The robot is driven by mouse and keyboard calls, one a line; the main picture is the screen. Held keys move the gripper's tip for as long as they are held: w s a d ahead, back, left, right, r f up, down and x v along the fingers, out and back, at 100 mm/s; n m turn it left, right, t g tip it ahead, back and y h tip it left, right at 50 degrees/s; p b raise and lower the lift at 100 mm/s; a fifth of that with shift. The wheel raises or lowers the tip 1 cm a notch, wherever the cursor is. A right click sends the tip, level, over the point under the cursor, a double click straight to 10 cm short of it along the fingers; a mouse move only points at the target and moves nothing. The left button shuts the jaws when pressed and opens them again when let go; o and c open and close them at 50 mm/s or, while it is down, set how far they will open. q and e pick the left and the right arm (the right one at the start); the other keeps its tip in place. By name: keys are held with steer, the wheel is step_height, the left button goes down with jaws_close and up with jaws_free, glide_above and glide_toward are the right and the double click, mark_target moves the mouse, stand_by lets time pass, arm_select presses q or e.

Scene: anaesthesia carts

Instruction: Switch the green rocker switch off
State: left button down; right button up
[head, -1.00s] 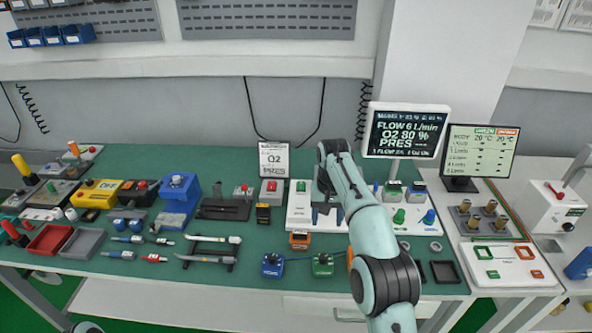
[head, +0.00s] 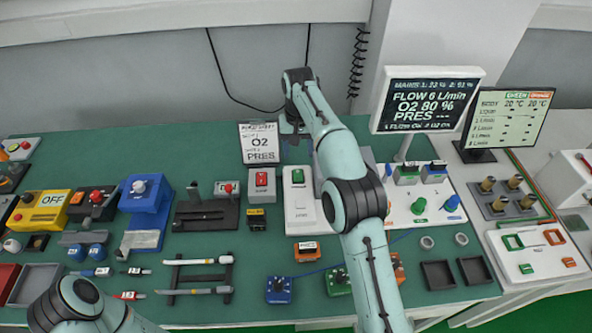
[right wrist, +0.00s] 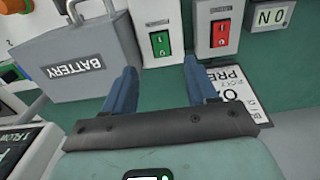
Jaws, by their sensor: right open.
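In the right wrist view the green rocker (right wrist: 160,43) shows ahead, between the fingertips in the picture. I cannot tell which side of it is pressed. My right gripper (head: 293,127) is open and empty, behind and above the switch, apart from it. Its two blue fingers (right wrist: 161,66) point toward the switch row in the right wrist view. My left arm shows at the bottom left of the head view, but its gripper does not.
A red rocker switch (head: 262,180) stands just left of the green one. The O2 PRES sign (head: 260,145) stands behind them, close to the right gripper. A grey BATTERY box (right wrist: 80,65) is beside the green switch, partly hidden by my arm in the head view.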

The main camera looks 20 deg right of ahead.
mark_target(298, 179)
steer(key=f+b, duration=0.3)
steer(key=f, duration=0.7)
steer(key=shift+s+f, duration=0.15)
steer(key=shift+s, duration=0.05)
steer(key=shift+w+f, duration=0.1)
steer(key=shift+f, duration=0.45)
arm_select(q)
steer(key=s+f, duration=0.3)
steer(key=f, duration=0.1)
steer(key=shift+s+f+g, duration=0.3)
steer(key=shift+s+f, duration=0.05)
steer(key=shift+f, duration=0.05)
